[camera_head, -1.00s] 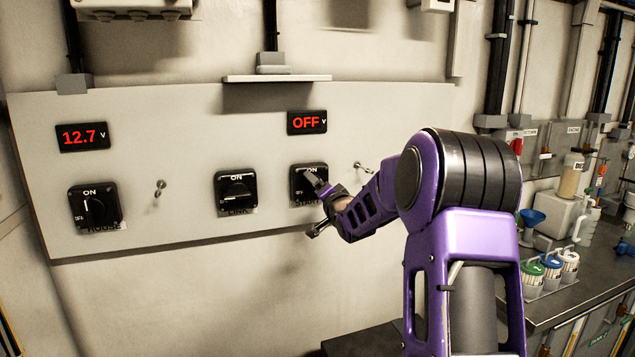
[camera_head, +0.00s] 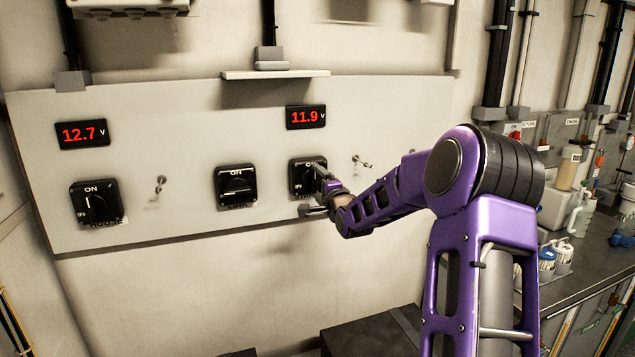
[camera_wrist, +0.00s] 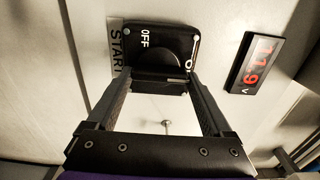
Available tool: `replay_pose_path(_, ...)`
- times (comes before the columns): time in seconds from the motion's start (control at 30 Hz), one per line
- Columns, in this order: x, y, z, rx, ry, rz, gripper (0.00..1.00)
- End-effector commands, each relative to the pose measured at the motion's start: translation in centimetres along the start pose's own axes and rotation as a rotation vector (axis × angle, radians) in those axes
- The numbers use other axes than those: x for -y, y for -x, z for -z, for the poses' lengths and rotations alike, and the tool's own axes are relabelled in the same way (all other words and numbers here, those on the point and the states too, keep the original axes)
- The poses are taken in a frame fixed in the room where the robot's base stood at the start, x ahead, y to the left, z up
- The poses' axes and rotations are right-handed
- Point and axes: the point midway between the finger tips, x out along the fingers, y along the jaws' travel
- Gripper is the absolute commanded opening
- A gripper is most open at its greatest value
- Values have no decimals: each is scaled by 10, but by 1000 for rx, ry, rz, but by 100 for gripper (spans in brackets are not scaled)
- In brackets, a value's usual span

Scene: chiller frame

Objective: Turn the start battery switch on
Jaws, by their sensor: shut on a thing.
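The start battery switch (camera_head: 298,176) is a black square rotary switch on the pale panel, right of the other two. In the wrist view the switch (camera_wrist: 166,34) shows an OFF mark beside a START label (camera_wrist: 119,46). My gripper (camera_head: 320,180) reaches it from the right, its fingers (camera_wrist: 160,86) on either side of the black knob (camera_wrist: 160,76) and shut on it. The knob's pointing is largely hidden by the gripper. The red display above the switch (camera_head: 306,117) reads 11.9 V.
The house switch (camera_head: 97,203), with its knob upright towards ON, and the link switch (camera_head: 236,187), with its knob level, sit to the left. A small toggle (camera_head: 361,161) sticks out to the right. A ledge (camera_head: 275,74) runs above the panel. A counter with bottles stands at right.

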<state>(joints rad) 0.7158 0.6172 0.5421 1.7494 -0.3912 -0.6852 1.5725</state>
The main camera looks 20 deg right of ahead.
Motion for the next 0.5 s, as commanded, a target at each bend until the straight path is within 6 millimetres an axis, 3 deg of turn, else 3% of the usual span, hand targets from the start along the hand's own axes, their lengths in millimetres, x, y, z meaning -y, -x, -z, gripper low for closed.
replay_pose_path(0.43, -1, 0, 0, -1, -13, -1, 29)
replay_pose_path(0.47, -1, 0, 0, -1, -13, -1, 87)
replay_pose_path(0.5, -1, 0, 0, -1, -13, -1, 94)
